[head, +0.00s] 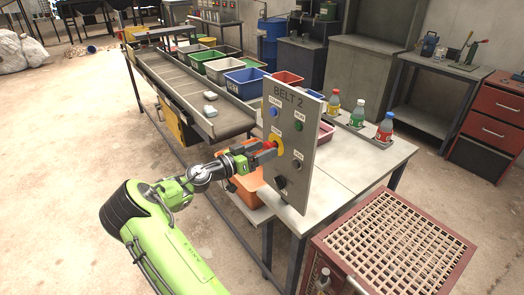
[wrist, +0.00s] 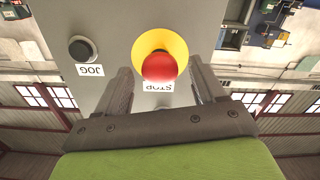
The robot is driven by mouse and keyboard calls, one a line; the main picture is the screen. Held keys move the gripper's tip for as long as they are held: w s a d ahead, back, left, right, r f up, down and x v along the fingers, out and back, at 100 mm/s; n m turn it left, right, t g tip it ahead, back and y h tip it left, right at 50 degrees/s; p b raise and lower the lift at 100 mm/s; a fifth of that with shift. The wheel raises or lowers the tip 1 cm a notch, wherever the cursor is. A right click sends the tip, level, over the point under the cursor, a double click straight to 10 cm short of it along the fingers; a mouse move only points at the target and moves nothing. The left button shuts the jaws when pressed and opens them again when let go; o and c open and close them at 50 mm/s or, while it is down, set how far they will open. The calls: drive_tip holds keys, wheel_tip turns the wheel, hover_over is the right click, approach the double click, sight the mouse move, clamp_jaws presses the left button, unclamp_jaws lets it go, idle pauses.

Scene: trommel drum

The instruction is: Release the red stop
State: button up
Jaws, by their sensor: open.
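The red stop (wrist: 160,67) is a round mushroom button on a yellow disc (wrist: 172,43), labelled STOP. It sits on the grey BELT 2 panel (head: 305,105), which stands upright on the table. In the wrist view the panel appears upside down. My gripper (wrist: 161,72) is open, with one finger on each side of the red stop. Gaps show between the fingers and the button, and I cannot tell whether either finger touches it. In the head view my gripper (head: 262,149) reaches the panel from the left and partly hides the red stop and yellow disc.
A black JOG button (wrist: 82,49) is beside the stop. Blue (head: 274,112) and green (head: 299,126) buttons and a dark switch (head: 281,182) are also on the panel. Bottles (head: 357,114) stand behind it. An orange bin (head: 247,187) is below my gripper.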

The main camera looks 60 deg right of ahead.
drive_tip(key=v, duration=1.5)
drive_tip(key=shift+a, duration=0.3)
drive_tip(key=shift+w, duration=0.1)
